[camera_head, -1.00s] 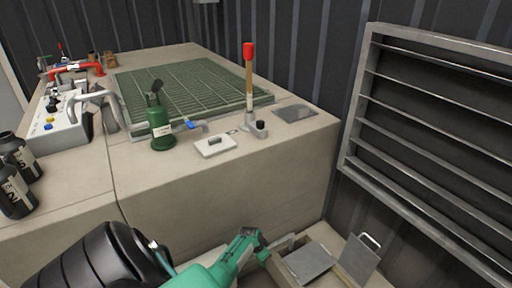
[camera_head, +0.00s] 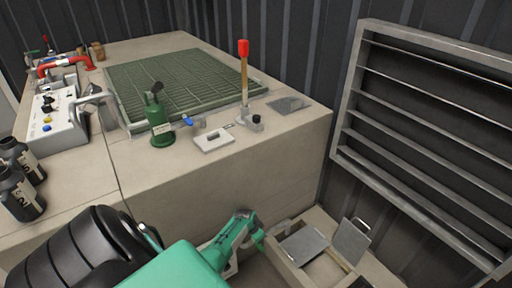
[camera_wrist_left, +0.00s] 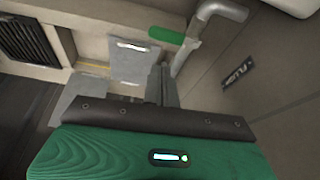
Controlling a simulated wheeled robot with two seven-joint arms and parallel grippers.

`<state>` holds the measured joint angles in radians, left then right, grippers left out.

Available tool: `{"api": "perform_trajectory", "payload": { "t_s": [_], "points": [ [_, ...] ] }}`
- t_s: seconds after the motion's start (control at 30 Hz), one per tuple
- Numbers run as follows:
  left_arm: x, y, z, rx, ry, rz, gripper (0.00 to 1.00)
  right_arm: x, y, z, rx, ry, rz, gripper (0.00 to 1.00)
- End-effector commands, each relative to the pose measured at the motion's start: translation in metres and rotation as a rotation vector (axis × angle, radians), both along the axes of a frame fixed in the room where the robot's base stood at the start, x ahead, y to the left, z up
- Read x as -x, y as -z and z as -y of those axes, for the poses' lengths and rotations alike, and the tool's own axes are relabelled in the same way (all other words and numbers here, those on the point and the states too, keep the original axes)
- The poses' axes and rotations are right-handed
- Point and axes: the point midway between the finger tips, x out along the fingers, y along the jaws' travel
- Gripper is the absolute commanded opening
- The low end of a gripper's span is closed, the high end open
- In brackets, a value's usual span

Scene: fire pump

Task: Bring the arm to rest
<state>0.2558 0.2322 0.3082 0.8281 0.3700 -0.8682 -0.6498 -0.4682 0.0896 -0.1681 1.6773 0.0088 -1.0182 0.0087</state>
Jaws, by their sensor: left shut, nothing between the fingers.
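My left arm, green and black, reaches in from the bottom left of the head view. Its gripper (camera_head: 250,232) is low in front of the bench, beside an open box with grey flaps. In the left wrist view the grey fingers (camera_wrist_left: 162,84) are together with nothing visible between them. A green handle (camera_wrist_left: 166,36) and a grey pipe (camera_wrist_left: 222,12) show just beyond the fingers; I cannot tell whether they touch. My right gripper is in neither view.
The beige bench (camera_head: 220,185) carries a green grating (camera_head: 180,85), a green pump bottle (camera_head: 160,125), a red-topped lever (camera_head: 244,75) and a control box (camera_head: 55,125). Black bottles (camera_head: 20,190) stand at left. The open box (camera_head: 300,245) is low right; a louvred panel (camera_head: 425,140) is on the wall.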

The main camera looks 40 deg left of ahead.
Motion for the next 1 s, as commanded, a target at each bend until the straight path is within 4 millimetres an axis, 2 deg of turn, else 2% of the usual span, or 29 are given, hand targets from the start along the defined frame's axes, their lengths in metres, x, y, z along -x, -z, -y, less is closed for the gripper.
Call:
{"api": "perform_trajectory", "payload": {
  "t_s": [0.2, 0.8, 0.93, 1.0],
  "points": [
    [-0.001, -0.003, 0.001, 0.000, 0.001, 0.000, 0.00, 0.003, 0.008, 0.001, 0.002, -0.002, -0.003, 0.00],
    [0.001, -0.002, 0.001, -0.001, 0.002, -0.001, 0.00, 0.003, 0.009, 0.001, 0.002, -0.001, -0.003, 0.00],
    [0.016, 0.005, 0.011, -0.016, 0.011, -0.021, 0.00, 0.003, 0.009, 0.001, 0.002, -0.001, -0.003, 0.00],
    [0.035, 0.011, 0.024, -0.031, 0.024, -0.042, 0.00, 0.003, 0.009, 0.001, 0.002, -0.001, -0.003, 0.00]
  ]
}}
